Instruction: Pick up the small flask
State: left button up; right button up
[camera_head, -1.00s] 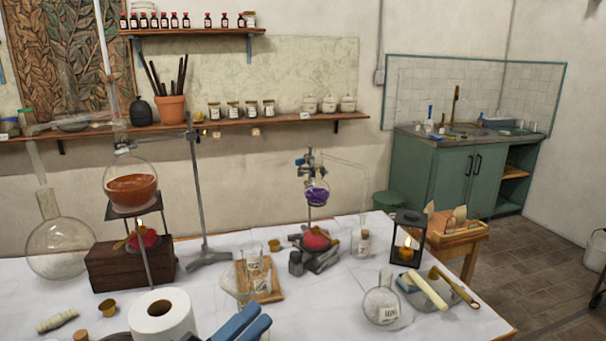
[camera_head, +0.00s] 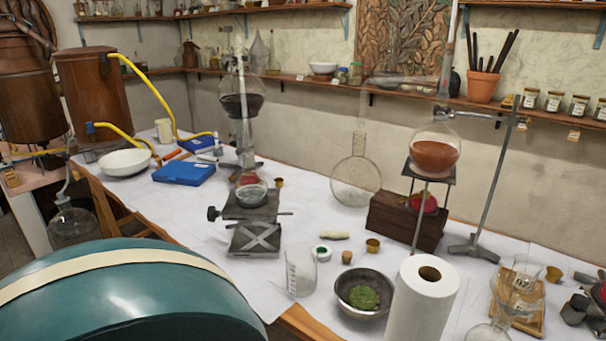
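Several glass vessels are in view, and I cannot tell which is the small flask. A clear, long-necked round flask (camera_head: 356,183) stands at the back of the white-covered table. A round flask of orange-brown liquid (camera_head: 435,155) sits on a stand over a red burner. A small clear glass vessel (camera_head: 488,332) is cut off by the bottom edge, beside the wooden tray (camera_head: 533,326). The small labelled round flask seen earlier is out of view now. Neither of my grippers is in view.
A large teal rounded form with a cream band (camera_head: 140,292) fills the lower left. A paper roll (camera_head: 420,305), a bowl of green matter (camera_head: 342,305) and a beaker (camera_head: 301,272) stand at the front edge. A blue box (camera_head: 183,173) and white bowl (camera_head: 124,163) are further left.

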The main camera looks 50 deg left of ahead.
aim_at(251, 187)
jog(key=u, duration=0.8)
jog(key=k+u, duration=0.1)
jog(key=u, duration=0.3)
jog(key=l+u, duration=0.1)
jog(key=u, duration=0.3)
jog(key=k+u, duration=0.1)
jog(key=u, duration=0.35)
jog(key=z, duration=1.55)
jog(key=u, duration=1.55)
